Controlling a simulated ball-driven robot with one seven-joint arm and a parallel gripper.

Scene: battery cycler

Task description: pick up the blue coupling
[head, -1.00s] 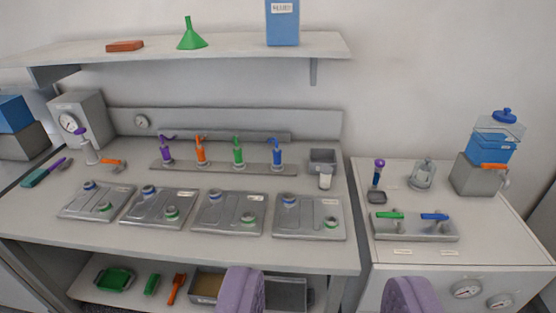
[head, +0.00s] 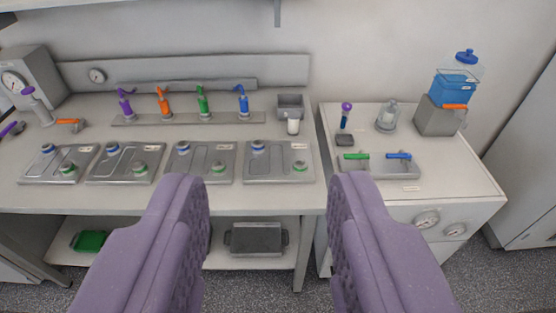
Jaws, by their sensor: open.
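The blue coupling (head: 243,102) stands upright at the right end of a grey rack (head: 222,119) at the back of the bench. Purple (head: 124,105), orange (head: 164,102) and green (head: 202,102) ones of like shape stand to its left. My gripper (head: 268,192) is open and empty, its two purple fingers wide apart in the foreground. The coupling shows beyond and above the gap between the fingertips, well apart from them. The fingers hide part of the bench's front edge and the lower shelf.
Several grey trays with round fittings (head: 278,163) lie in front of the rack. A grey bin (head: 290,105) and a white cup (head: 293,127) stand right of the coupling. A side cabinet (head: 455,185) bears green and blue-handled valves. An upper shelf edge shows at the top.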

